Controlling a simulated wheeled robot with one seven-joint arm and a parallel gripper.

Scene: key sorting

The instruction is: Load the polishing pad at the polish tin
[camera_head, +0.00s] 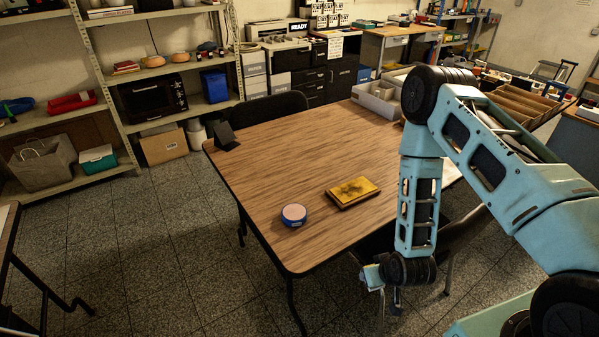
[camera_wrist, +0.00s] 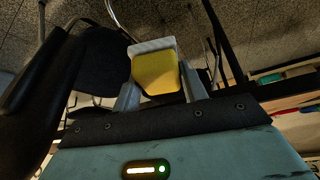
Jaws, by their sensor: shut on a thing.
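The polish tin (camera_head: 293,215) is a round blue tin with a pinkish top, standing near the front edge of the wooden table (camera_head: 300,150). My gripper (camera_wrist: 161,88) is shut on the polishing pad (camera_wrist: 155,72), a yellow block with a pale grey edge, seen between the two grey fingers in the wrist view. In the head view my gripper hangs low, in front of the table's near edge and to the right of the tin, apart from it. The pad cannot be made out in the head view.
A yellow board with dark stains (camera_head: 352,191) lies right of the tin. A small black stand (camera_head: 226,137) is at the table's left corner. A white divided tray (camera_head: 377,97) sits at the back right. A dark chair (camera_head: 460,220) stands behind my arm. The table's middle is clear.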

